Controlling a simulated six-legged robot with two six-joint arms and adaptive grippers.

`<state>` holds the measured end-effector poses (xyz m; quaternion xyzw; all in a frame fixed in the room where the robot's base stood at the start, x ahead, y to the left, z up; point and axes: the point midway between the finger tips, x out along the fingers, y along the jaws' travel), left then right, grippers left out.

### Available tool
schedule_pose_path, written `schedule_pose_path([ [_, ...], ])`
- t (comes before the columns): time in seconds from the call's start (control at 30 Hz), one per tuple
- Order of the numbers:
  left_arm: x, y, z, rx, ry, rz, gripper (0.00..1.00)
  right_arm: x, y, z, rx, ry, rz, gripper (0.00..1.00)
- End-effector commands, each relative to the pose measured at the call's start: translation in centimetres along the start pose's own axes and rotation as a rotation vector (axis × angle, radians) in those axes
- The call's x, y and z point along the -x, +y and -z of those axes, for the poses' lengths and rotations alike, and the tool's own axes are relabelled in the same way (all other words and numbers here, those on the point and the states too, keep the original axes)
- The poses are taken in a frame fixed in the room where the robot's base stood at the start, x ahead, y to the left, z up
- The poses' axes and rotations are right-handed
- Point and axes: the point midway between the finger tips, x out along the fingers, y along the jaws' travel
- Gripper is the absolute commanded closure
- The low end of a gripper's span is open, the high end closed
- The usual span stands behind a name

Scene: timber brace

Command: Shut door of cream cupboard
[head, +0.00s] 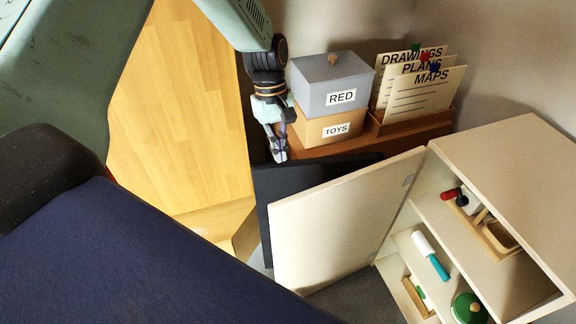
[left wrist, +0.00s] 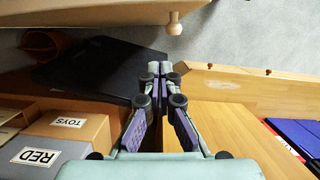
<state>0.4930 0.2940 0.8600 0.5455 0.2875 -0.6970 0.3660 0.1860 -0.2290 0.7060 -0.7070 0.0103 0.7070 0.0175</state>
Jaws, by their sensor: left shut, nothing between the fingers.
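The cream cupboard (head: 510,180) stands at the right of the head view. Its door (head: 345,215) is swung wide open toward the left, so the shelves show. In the left wrist view the cream door (left wrist: 85,18) runs along the top, with a round wooden knob (left wrist: 174,24). My left gripper (head: 280,157) is shut and empty, beyond the door's upper left corner in the head view and apart from the door. Its closed fingertips (left wrist: 162,70) point toward the door side in the left wrist view. My right gripper is not in view.
A dark panel (head: 262,195) lies close behind the door. A grey RED box (head: 330,85) sits on a TOYS box (head: 330,127), beside a holder with labelled cards (head: 420,92). The cupboard holds a white-and-teal roller (head: 430,255) and a green round item (head: 468,308).

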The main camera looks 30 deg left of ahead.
Motion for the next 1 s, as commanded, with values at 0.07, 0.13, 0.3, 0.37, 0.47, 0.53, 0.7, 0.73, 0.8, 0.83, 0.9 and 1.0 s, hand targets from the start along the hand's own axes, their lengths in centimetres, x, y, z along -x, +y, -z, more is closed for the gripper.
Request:
schedule_pose_path([
  [0.07,-1.6,-0.3,-0.1,0.001,-0.004,0.004,1.00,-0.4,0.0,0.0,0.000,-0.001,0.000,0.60],
  [0.13,-2.9,-0.3,-0.1,0.001,-0.003,0.004,1.00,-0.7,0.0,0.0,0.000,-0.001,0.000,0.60],
  [0.3,-6.1,-0.4,-0.1,0.001,-0.002,0.004,1.00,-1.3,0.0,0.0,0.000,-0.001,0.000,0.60],
  [0.37,-7.2,-0.4,-0.1,0.001,-0.003,0.005,1.00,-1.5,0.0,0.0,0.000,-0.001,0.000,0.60],
  [0.47,-9.1,-0.3,-0.1,0.000,-0.002,0.005,1.00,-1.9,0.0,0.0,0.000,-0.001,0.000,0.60],
  [0.53,-9.3,-0.1,-0.9,-0.002,-0.001,0.002,1.00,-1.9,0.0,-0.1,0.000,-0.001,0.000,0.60],
  [0.7,-9.7,0.0,-2.8,-0.002,-0.001,0.001,1.00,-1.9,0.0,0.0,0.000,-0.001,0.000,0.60],
  [0.73,-9.7,0.0,-3.1,-0.002,-0.001,0.002,1.00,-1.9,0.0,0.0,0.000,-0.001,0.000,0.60],
  [0.8,-9.8,0.1,-3.4,-0.001,0.000,0.001,1.00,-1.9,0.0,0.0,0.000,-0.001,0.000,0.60],
  [0.83,-9.8,0.1,-3.5,0.000,0.000,0.000,1.00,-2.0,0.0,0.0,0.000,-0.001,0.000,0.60],
  [0.9,-9.9,0.1,-3.7,0.000,0.000,0.000,1.00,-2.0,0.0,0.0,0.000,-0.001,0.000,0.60],
  [1.0,-9.9,0.1,-3.7,0.000,0.000,0.000,1.00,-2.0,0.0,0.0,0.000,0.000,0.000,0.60],
])
